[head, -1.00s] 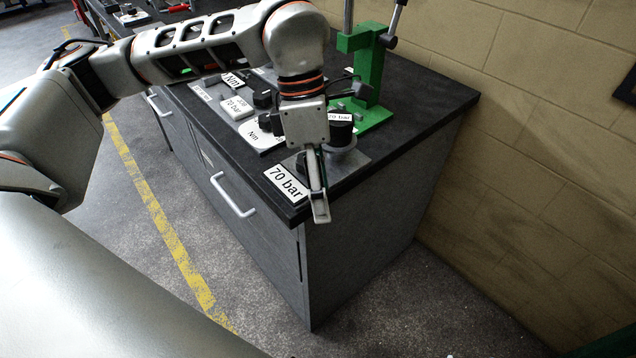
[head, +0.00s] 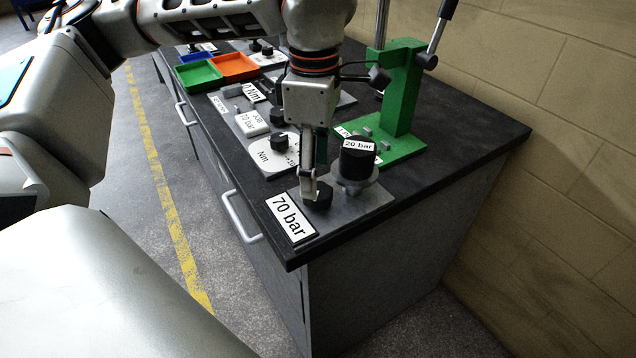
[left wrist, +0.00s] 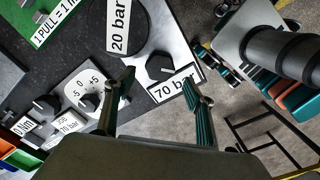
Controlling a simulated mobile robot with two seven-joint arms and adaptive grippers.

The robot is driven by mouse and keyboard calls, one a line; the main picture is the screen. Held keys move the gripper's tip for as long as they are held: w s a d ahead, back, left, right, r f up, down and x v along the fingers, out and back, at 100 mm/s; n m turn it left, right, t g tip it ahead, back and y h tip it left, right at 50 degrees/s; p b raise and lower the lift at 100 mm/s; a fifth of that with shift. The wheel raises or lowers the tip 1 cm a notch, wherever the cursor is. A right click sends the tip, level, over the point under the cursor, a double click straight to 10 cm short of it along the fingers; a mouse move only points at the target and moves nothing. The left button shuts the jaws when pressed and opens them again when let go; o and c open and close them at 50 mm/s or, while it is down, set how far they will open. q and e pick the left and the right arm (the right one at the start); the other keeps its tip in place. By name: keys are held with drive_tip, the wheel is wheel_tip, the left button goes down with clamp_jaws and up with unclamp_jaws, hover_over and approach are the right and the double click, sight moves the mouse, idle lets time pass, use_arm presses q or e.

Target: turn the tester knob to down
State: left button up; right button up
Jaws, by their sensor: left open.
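The black tester knob (head: 319,196) sits on a grey plate (head: 372,203) at the bench's near corner, between the "70 bar" label (head: 290,217) and the black cylinder marked "20 bar" (head: 357,160). The knob (left wrist: 159,67) also shows in the left wrist view, with a small pale mark on its right side. My left gripper (head: 311,190) points down at the knob and partly covers it in the head view. In the left wrist view my left gripper (left wrist: 158,82) is open and empty, its fingertips to either side of the knob's near side. I cannot tell whether they touch it. My right gripper is not in view.
A dial plate with its own black knob (head: 279,142) lies left of the tester. A green lever stand (head: 405,95) rises behind it. Green and orange trays (head: 236,66) lie farther back. The bench's right end is clear up to the wall.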

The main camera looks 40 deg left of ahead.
sight(318, 197)
use_arm(q)
wheel_tip(318, 197, down, 4)
drive_tip(key=shift+r, duration=0.2)
drive_tip(key=shift+f, duration=0.25)
drive_tip(key=c, duration=1.1)
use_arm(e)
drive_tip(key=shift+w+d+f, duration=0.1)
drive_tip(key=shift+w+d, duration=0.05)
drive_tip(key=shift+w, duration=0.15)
